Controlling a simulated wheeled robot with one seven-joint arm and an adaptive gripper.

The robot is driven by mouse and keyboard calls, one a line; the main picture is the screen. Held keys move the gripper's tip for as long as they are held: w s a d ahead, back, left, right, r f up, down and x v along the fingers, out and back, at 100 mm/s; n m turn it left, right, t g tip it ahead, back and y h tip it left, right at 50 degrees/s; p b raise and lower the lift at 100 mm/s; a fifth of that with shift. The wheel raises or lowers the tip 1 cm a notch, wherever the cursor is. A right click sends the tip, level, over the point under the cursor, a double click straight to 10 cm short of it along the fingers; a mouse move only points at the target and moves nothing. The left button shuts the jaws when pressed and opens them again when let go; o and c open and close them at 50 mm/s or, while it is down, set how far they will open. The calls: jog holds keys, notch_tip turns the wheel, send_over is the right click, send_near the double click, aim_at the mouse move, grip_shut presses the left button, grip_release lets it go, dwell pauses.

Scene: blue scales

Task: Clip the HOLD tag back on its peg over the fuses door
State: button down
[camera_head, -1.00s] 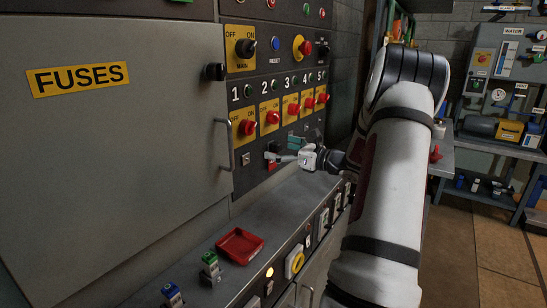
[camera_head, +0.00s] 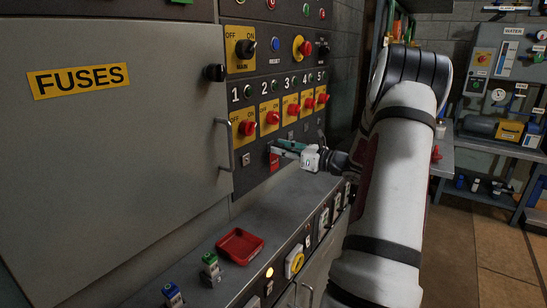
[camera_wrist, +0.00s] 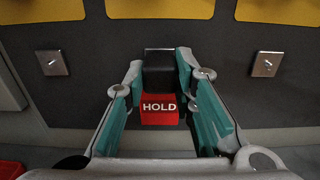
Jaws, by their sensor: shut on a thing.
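The red HOLD tag (camera_head: 273,163) is low on the dark switch panel, right of the fuses door (camera_head: 130,150). In the wrist view the tag (camera_wrist: 159,110) faces me upright, with a black block (camera_wrist: 159,70) just above it. My gripper (camera_wrist: 159,68) is shut on this black upper part, one teal-padded finger at each side. In the head view my gripper (camera_head: 279,149) is at the panel below the row of red switches. A black knob or peg (camera_head: 215,72) sticks out at the door's upper right edge. What holds the tag's back is hidden.
The red rotary switches (camera_head: 272,117) are just above my gripper. The door handle (camera_head: 226,145) stands out to its left. Below is a grey ledge with a red tray (camera_head: 240,246) and blue and green clips (camera_head: 210,268). Small metal toggles (camera_wrist: 266,64) flank the tag.

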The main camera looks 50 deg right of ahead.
jog(key=shift+s+d+p, duration=0.2)
jog(key=shift+s+p, duration=0.65)
jog(key=shift+s, duration=1.7)
